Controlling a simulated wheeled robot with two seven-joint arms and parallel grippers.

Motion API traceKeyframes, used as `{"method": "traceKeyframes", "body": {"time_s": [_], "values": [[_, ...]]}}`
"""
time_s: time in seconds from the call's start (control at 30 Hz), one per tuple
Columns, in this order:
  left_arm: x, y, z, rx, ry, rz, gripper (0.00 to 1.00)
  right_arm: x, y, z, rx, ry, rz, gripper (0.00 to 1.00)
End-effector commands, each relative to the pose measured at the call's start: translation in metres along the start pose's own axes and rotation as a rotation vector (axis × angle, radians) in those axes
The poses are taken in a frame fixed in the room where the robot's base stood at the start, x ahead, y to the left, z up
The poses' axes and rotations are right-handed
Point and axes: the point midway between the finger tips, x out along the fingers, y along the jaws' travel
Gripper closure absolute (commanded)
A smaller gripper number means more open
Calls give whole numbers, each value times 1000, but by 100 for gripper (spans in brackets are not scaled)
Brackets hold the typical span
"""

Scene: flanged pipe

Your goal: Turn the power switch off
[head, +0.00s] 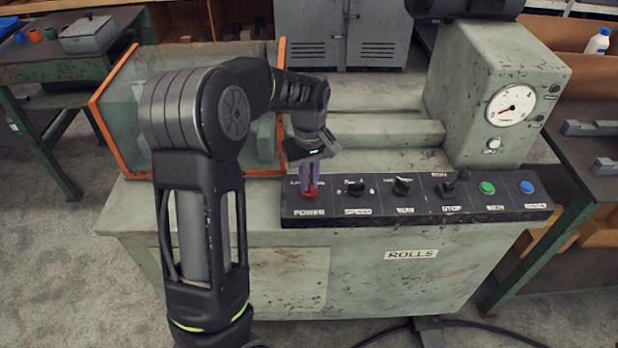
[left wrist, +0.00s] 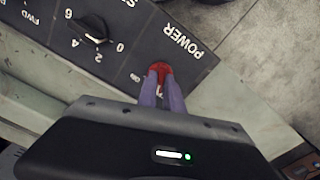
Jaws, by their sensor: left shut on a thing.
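The power switch (head: 309,190) is a red knob at the left end of the black control panel, above the label POWER. My left gripper (head: 313,180) reaches down to it from above, its purple fingers shut on the red knob. In the left wrist view the red knob (left wrist: 160,68) shows between the tips of the fingers (left wrist: 161,82). The fingers hide part of the knob and the marks beside it, so I cannot tell its exact setting. My right gripper is not in view.
The panel (head: 420,212) carries two black dials (head: 355,187) (head: 402,185), a black lever (head: 455,183), a green button (head: 487,188) and a blue button (head: 526,187). An orange-framed clear guard (head: 118,85) stands behind my left arm. A gauge housing (head: 490,75) rises at right.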

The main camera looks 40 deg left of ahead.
Motion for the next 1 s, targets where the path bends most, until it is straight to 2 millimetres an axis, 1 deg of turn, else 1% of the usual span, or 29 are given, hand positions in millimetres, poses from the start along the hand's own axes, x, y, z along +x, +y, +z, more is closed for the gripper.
{"method": "traceKeyframes", "body": {"time_s": [0.1,0.3,0.5,0.7,1.0], "values": [[-2,0,0,-106,2,0,100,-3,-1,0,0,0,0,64],[-2,0,0,-261,2,2,100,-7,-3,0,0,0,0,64],[-1,0,0,-361,2,2,100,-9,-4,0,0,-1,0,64],[-1,0,-1,-405,2,1,100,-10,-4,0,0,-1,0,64],[-1,0,-1,-413,2,2,100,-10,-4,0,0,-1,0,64]]}}
